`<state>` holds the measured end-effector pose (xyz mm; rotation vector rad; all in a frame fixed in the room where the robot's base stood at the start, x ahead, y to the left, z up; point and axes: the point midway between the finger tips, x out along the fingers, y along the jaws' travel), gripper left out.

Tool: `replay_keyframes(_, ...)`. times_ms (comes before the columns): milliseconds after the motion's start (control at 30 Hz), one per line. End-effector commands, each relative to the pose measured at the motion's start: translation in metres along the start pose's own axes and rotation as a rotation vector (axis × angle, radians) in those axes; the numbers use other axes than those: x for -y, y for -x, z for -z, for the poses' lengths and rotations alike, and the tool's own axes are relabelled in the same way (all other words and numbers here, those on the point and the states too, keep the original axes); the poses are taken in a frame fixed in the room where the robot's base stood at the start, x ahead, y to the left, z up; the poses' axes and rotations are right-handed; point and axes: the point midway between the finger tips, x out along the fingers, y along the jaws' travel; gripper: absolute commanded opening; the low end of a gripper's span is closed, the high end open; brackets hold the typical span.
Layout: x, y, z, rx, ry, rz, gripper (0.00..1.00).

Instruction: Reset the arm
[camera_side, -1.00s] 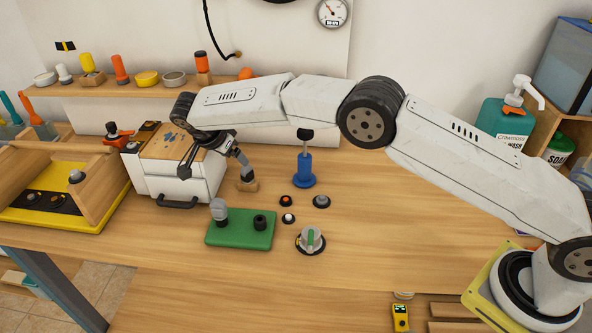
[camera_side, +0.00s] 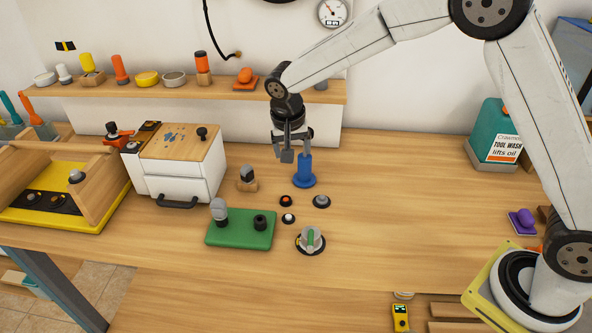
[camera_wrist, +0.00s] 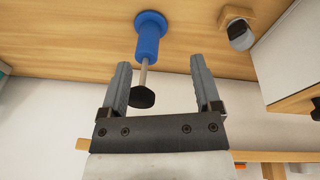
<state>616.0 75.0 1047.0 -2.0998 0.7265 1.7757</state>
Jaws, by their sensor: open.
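My gripper (camera_side: 287,152) hangs pointing down over the back of the table, beside and a little left of the blue pump-like stand (camera_side: 304,171). In the side view the gripper partly hides the stand's upper end.
A white drawer box (camera_side: 180,185) with a wooden lid and a wooden block with a grey piece (camera_side: 247,178) stand left. A green base (camera_side: 240,230), several round buttons and a dial (camera_side: 310,239) lie in front. A shelf (camera_side: 190,91) runs behind. The table's right side is mostly clear.

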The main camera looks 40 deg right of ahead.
Motion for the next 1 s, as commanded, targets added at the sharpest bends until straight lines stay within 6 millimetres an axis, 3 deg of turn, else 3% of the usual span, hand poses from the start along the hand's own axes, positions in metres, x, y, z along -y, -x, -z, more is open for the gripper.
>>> replay_keyframes(367,-0.073,0.005,-0.044,0.019,0.229,0.104,0.81)
replay_keyframes(700,-0.138,0.004,-0.099,-0.013,0.416,0.180,0.81)
replay_keyframes(1000,-0.178,-0.001,-0.141,-0.055,0.532,0.212,0.81)
